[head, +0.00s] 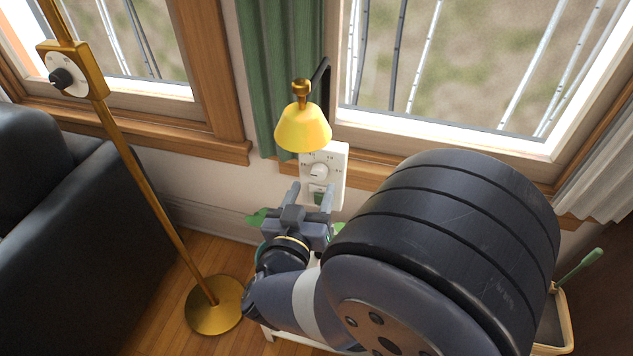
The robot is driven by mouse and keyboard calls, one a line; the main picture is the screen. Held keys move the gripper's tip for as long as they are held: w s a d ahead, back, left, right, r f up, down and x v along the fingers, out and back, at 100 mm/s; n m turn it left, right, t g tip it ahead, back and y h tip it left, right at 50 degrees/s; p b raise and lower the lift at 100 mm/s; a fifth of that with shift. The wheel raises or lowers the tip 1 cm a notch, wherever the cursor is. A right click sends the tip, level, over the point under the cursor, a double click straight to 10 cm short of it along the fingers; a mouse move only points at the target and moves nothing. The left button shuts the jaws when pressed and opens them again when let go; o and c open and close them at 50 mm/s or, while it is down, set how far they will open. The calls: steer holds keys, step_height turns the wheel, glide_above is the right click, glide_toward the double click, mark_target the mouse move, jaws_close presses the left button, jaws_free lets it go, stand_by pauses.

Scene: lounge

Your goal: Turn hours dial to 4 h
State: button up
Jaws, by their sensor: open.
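The hours dial (318,171) is a small white round knob on a white wall panel (338,154), with small marks around it too small to read. I cannot tell which hour it points to. The lower part of the panel is partly hidden by my gripper.
A yellow lamp shade (303,128) hangs just above the panel. A brass floor lamp (152,190) with a black-knobbed box (72,72) stands left, beside a dark sofa (60,200). Green curtain (272,75) and windows are behind. A green-handled item (580,265) is at right.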

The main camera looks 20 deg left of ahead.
mark_target(318, 176)
steer(key=shift+w+a, duration=0.2)
steer(key=shift+w, duration=1.6)
steer(key=c, duration=1)
steer(key=shift+o, duration=0.2)
steer(key=shift+f+b, duration=0.1)
steer(key=shift+b, duration=0.35)
steer(key=m+b, duration=0.3)
steer(key=m, duration=0.2)
steer(key=shift+f+m+b, duration=0.1)
steer(key=shift+m+b, duration=0.2)
steer(key=shift+b, duration=0.1)
steer(key=m+b, duration=0.4)
steer(key=m, duration=0.2)
